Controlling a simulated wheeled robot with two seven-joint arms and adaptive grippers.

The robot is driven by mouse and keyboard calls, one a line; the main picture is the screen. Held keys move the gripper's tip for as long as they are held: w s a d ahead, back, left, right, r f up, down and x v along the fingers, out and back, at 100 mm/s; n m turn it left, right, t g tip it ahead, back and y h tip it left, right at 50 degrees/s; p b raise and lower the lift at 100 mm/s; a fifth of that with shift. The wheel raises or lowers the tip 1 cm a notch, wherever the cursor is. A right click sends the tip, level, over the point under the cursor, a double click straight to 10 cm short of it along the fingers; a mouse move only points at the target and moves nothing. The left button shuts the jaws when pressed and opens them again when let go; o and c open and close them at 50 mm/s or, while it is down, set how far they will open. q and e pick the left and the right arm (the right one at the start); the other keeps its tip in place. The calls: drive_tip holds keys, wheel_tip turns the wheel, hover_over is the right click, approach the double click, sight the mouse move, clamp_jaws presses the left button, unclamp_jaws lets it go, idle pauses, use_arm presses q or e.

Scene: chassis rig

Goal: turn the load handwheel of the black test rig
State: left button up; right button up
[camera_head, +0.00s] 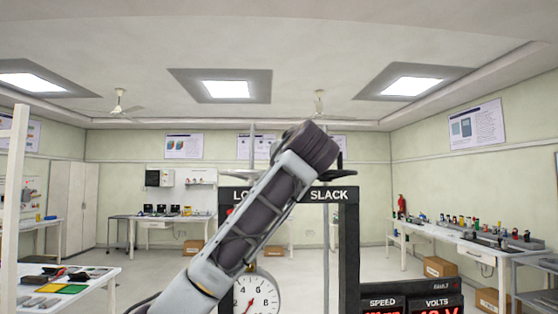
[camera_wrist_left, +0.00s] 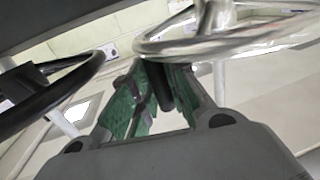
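The black test rig (camera_head: 349,235) stands ahead in the head view, with "LO…" and "SLACK" lettered on its top beam and my left arm crossing in front. A wheel (camera_head: 237,174) shows in part above the "LO…" end. In the left wrist view a silver handwheel (camera_wrist_left: 235,38) is at the upper right, close to the fingertips, and a black handwheel (camera_wrist_left: 40,95) is at the left. My left gripper (camera_wrist_left: 158,68) has green-padded fingers that stand apart. A dark upright piece (camera_wrist_left: 162,88) shows between them; I cannot tell whether they touch it. My right gripper is out of view.
A dial gauge (camera_head: 258,296) hangs in the rig, partly behind my arm. A SPEED and VOLTS display (camera_head: 410,301) is at the lower right. Benches stand at the left (camera_head: 100,283) and right (camera_head: 460,243). Open floor lies behind the rig.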

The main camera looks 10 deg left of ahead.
use_arm(q)
drive_tip(key=o, duration=0.3)
drive_tip(key=shift+o, duration=0.2)
drive_tip(key=shift+s+d, duration=0.1)
drive_tip(key=shift+s, duration=0.05)
drive_tip(key=v, duration=1.1)
drive_tip(key=shift+s, duration=0.3)
drive_tip(key=shift+d+f, duration=0.1)
drive_tip(key=shift+f, duration=0.05)
